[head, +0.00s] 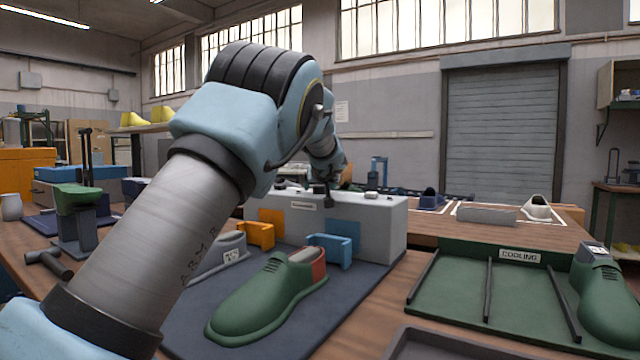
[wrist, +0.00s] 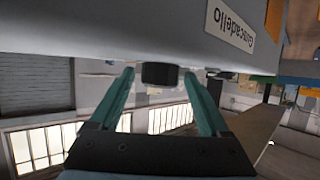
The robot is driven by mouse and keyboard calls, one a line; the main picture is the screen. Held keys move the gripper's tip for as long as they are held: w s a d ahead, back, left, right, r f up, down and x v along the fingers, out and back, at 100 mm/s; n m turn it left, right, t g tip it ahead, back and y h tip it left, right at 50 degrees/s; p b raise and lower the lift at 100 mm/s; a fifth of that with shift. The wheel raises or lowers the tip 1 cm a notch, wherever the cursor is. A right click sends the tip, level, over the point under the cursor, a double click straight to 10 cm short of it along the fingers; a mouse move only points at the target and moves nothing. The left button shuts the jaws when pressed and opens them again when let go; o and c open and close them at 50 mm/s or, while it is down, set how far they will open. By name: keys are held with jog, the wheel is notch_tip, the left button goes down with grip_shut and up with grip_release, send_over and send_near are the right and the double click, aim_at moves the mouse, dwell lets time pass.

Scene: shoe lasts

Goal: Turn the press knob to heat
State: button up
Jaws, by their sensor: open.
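The press is a long grey block (head: 385,225) with an orange and a blue panel on its front and small fittings along its top. In the wrist view its grey face (wrist: 100,30) fills the top, with an upside-down label. A black knob-like block (wrist: 161,75) shows at the edge of that face, between my fingers in the picture. My gripper (wrist: 159,82) is open, with one teal finger on either side of the block; I cannot tell whether they touch it. In the head view my gripper (head: 331,184) is over the press top, partly hidden by my arm. The knob's setting is not readable.
A green shoe (head: 265,300) and orange (head: 256,236) and blue (head: 330,250) clamps are in front of the press on a dark mat (head: 350,310). A green cooling tray (head: 455,290) is at right, with another green shoe (head: 605,300) at its edge.

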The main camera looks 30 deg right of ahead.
grip_shut()
dwell(0.8)
